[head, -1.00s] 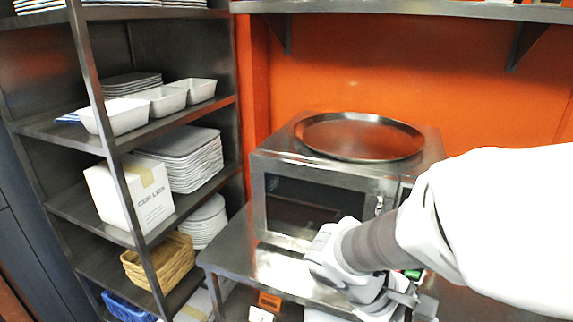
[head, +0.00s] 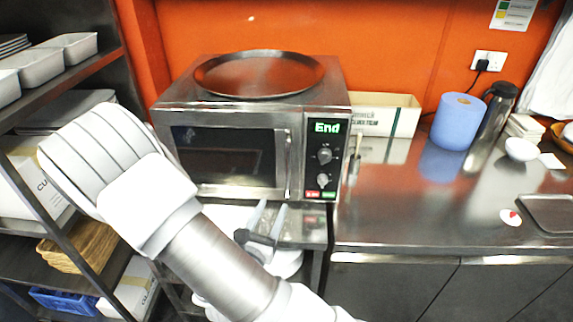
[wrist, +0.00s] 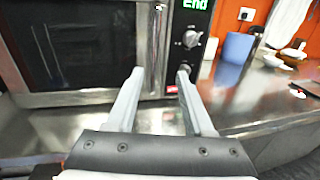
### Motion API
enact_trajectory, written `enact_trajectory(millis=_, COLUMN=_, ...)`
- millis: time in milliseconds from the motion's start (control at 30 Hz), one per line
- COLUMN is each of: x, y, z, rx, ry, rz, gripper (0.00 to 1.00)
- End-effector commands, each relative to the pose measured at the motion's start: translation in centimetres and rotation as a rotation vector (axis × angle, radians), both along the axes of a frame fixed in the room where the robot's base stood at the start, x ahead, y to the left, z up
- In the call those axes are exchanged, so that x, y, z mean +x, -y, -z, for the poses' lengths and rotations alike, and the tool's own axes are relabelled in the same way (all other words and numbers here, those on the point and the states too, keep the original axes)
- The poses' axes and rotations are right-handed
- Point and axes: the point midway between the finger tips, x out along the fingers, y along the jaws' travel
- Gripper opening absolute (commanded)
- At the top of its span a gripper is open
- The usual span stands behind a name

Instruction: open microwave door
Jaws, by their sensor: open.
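The steel microwave (head: 180,95) stands on the metal counter with its dark-windowed door (head: 225,158) shut. A vertical handle (head: 289,160) runs along the door's right edge, beside the control panel (head: 323,160) with a green "End" display and two knobs. My gripper (head: 270,207) is in front of the microwave's lower right part, open and empty. In the wrist view, my two fingers (wrist: 161,74) point at the microwave, and the handle (wrist: 158,45) shows between the fingertips. I cannot tell how far the fingertips are from the handle.
A round dark tray (head: 258,88) lies on the microwave. To the right are a cardboard box (head: 385,122), a blue paper roll (head: 457,122) and a flask (head: 492,120). A shelf rack (head: 100,40) stands left. The counter right of the microwave is mostly clear.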

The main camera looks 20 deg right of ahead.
Motion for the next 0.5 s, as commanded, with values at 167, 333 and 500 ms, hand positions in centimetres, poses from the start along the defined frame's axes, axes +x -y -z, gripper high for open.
enact_trajectory(millis=167, x=0.6, y=-0.2, z=0.6, rx=-0.013, ry=-0.012, rz=-0.032, gripper=0.52)
enact_trajectory(millis=333, x=2.1, y=1.1, z=0.9, rx=-0.01, ry=-0.008, rz=-0.028, gripper=0.52)
enact_trajectory(millis=500, x=4.8, y=3.5, z=0.2, rx=-0.015, ry=-0.011, rz=-0.025, gripper=0.52)
